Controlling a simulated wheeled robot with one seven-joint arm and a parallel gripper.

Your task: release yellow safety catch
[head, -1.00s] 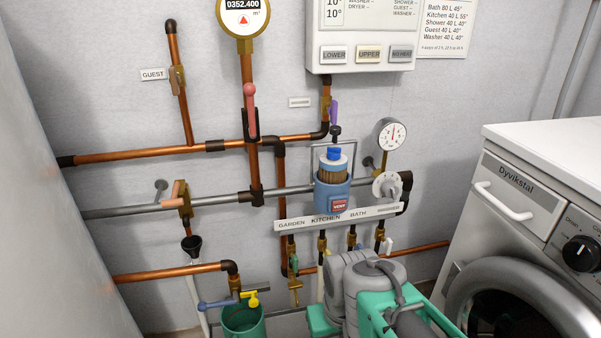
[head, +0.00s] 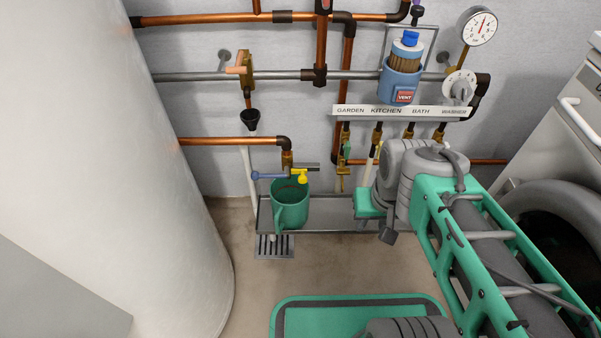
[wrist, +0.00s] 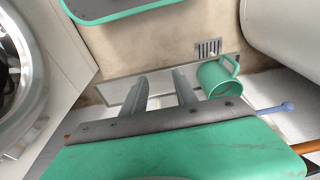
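The yellow safety catch (head: 302,176) is a small yellow piece on the tap at the end of the lower copper pipe, beside its blue lever (head: 268,175). It sits above the green bucket (head: 290,206). My gripper (wrist: 160,82) shows two grey fingers, apart, with nothing between them. In the head view my green gripper body (head: 368,203) is right of the bucket and the catch; its fingers are hard to make out there. The wrist view shows the bucket (wrist: 218,76) right of the fingers and the blue lever's end (wrist: 288,106); the yellow catch is not visible there.
A grey tray (head: 340,226) lies under the bucket, with a floor drain (head: 274,247) in front. A large white cylinder (head: 130,130) stands left. The washing machine (head: 560,150) is at right. Floor between cylinder and mat is clear.

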